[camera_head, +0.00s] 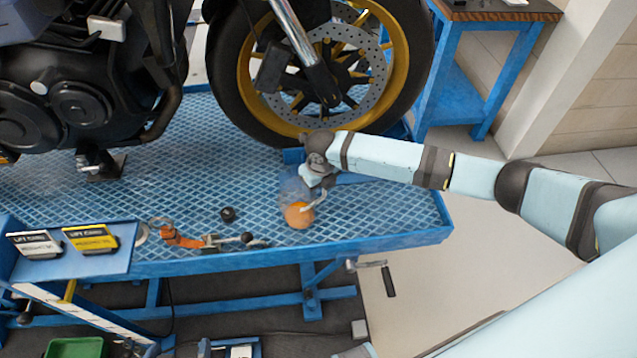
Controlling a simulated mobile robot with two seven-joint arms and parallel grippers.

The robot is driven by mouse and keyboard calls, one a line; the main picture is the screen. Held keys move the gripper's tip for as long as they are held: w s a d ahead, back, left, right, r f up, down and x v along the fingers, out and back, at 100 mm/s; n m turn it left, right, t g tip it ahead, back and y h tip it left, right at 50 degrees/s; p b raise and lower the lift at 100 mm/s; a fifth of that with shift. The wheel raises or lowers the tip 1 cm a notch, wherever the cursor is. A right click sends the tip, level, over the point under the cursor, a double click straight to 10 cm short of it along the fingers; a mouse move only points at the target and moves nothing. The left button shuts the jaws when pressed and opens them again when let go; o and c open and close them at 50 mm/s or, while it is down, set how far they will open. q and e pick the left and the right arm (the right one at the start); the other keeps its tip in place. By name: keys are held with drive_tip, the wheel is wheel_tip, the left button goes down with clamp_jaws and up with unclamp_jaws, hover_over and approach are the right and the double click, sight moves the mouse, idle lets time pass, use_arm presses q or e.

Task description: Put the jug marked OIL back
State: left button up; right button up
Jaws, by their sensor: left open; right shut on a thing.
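A small see-through jug (293,186) with an orange lower part and a pale curved handle is at the right part of the blue lift table, below the front wheel. No OIL marking can be read on it from here. My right gripper (318,178) reaches in from the right and is shut on the jug at its upper right side, partly hiding it. The jug looks upright; I cannot tell whether its base touches the table. My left gripper is not in view.
The motorcycle's front wheel (250,105) stands close behind the jug. A black knob (228,214) and an orange-handled tool (182,239) lie to its left. Two cards (90,238) stand on a blue shelf at the left. A blue bench (445,75) is at the back right.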

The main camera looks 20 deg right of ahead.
idle(0.4)
drive_tip(key=o, duration=1.4)
drive_tip(key=shift+o, duration=0.2)
drive_tip(key=shift+f, duration=0.1)
wheel_tip(320, 180, up, 14)
drive_tip(key=s, duration=0.1)
drive_tip(key=shift+s, duration=0.25)
drive_tip(key=shift+f, duration=0.1)
